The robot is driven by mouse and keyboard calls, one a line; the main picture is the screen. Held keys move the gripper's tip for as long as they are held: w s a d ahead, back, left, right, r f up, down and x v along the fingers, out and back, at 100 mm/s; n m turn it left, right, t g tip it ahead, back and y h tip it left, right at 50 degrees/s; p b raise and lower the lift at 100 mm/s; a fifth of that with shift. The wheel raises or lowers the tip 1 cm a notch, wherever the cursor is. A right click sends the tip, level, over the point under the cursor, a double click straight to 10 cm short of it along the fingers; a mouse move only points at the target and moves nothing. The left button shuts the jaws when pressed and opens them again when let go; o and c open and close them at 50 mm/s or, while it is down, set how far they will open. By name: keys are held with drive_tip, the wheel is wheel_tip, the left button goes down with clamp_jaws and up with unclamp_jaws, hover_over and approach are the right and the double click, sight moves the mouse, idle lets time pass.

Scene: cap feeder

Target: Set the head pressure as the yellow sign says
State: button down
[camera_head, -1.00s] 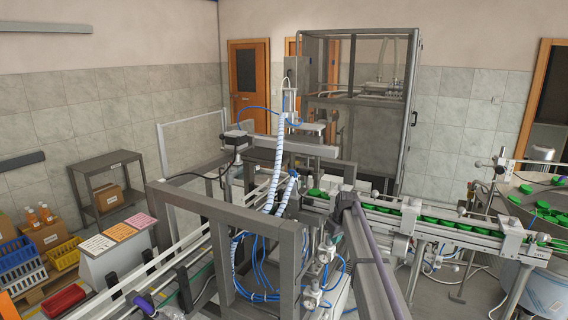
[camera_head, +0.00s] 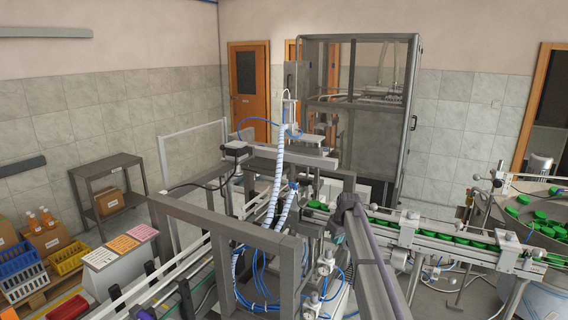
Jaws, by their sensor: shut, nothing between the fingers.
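Three printed sheets lie on a slanted grey stand at the left. The middle one is a yellow-orange sign (camera_head: 122,244), between a whitish sheet (camera_head: 98,257) and a pink sheet (camera_head: 142,232). Their text is too small to read. Silvery pneumatic fittings, perhaps pressure regulators (camera_head: 325,268), sit on the grey machine frame at the lower middle, with blue hoses around them. I cannot read any gauge. My arm reaches in from the lower right to a dark joint above the machine. My gripper cannot be made out; it is hidden behind the arm or the machine.
A cap conveyor (camera_head: 425,232) with green caps runs right from the machine to a round cap bowl (camera_head: 540,215). The grey machine frame (camera_head: 235,228) crosses the middle. A glazed cabinet (camera_head: 358,110) stands behind. Yellow and blue crates (camera_head: 15,262) are at the left.

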sight(328, 253)
drive_tip(key=f+b, duration=0.5)
drive_tip(key=b, duration=0.1)
drive_tip(key=shift+s+a+f, duration=0.15)
drive_tip(key=shift+a+f, duration=0.05)
drive_tip(key=shift+f, duration=0.2)
drive_tip(key=shift+w, duration=0.35)
idle(0.9)
drive_tip(key=shift+s, duration=0.1)
drive_tip(key=shift+s, duration=0.25)
